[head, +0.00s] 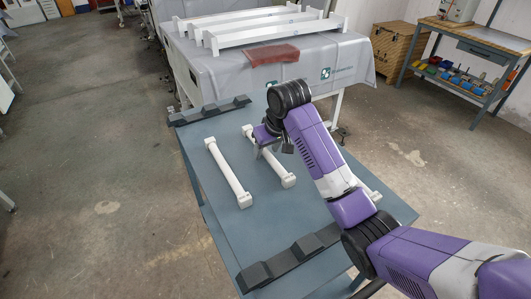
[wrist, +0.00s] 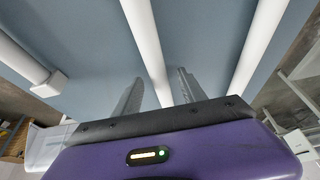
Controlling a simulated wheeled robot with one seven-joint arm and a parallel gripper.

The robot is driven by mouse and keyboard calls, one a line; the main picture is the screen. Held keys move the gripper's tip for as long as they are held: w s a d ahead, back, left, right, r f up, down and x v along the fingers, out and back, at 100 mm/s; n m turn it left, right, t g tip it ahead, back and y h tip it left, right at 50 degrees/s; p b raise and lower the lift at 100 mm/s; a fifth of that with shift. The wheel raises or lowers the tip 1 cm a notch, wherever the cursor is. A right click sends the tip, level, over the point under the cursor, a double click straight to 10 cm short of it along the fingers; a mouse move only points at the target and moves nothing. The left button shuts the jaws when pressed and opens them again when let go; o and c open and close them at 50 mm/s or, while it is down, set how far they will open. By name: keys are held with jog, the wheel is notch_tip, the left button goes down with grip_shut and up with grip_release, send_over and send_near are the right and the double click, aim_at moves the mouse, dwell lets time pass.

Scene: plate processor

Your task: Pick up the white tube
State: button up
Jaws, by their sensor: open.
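Several white tubes with blocky ends lie on a blue-grey table (head: 225,225). In the head view, the left tube (head: 226,170) is fully visible. The middle tube (head: 279,170) is partly covered by my gripper (head: 271,149). A further white piece (head: 372,191) shows at the right, mostly hidden by my arm. In the wrist view, my gripper (wrist: 158,90) is open and empty. One tube (wrist: 145,45) runs between its two fingers in the picture; I cannot tell whether they touch it. Other tubes show at right (wrist: 258,45) and left (wrist: 22,58).
Black bars stand at the table's far (head: 208,110) and near (head: 288,256) ends. Behind is a grey-covered table (head: 325,70) with white beams (head: 270,35) and a reddish item (head: 271,55). A workbench (head: 470,45) stands at right. The floor at left is clear.

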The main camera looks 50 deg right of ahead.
jog(key=shift+w+f, duration=0.1)
jog(key=shift+f, duration=0.25)
jog(key=shift+c, duration=0.4)
grip_shut()
jog(key=shift+r, duration=0.1)
